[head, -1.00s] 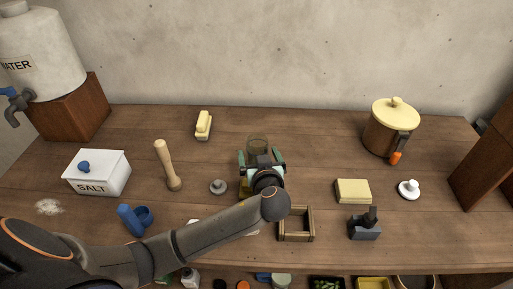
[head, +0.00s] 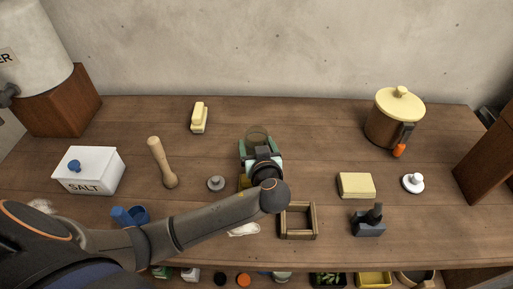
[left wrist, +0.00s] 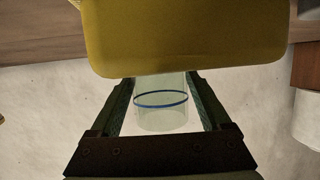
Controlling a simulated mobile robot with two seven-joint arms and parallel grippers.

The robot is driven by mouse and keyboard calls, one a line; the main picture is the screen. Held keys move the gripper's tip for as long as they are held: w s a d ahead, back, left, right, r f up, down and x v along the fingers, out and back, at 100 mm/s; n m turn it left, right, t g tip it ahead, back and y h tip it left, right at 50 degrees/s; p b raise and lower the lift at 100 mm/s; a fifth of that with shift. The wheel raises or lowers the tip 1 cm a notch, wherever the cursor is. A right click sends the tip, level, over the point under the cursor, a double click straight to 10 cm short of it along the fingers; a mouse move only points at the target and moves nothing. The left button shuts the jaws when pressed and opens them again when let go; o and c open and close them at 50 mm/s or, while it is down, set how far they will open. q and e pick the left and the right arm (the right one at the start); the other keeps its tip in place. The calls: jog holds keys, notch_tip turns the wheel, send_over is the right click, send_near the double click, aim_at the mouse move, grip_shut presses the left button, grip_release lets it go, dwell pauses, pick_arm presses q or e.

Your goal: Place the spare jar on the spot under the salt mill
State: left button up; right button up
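A clear glass jar (head: 257,134) stands upright at the fingertips of my left gripper (head: 261,151), near the middle of the table. In the left wrist view the glass jar (left wrist: 160,112) has a dark blue band and shows between the two fingers of the left gripper (left wrist: 160,84). Whether the fingers touch it is unclear. A yellow block-like thing (left wrist: 185,35) hides the jar's lower end there. In the head view a little yellow (head: 243,182) shows beside the gripper. I cannot make out a salt mill or the spot under it. My right gripper is not in view.
A wooden frame (head: 298,235), yellow block (head: 356,185), grey tool (head: 368,228) and lidded pot (head: 388,128) stand right.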

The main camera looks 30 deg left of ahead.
pick_arm(q)
jog(key=c, duration=1.2)
grip_shut()
jog(key=shift+w+a+r, duration=0.1)
jog(key=shift+r, duration=0.05)
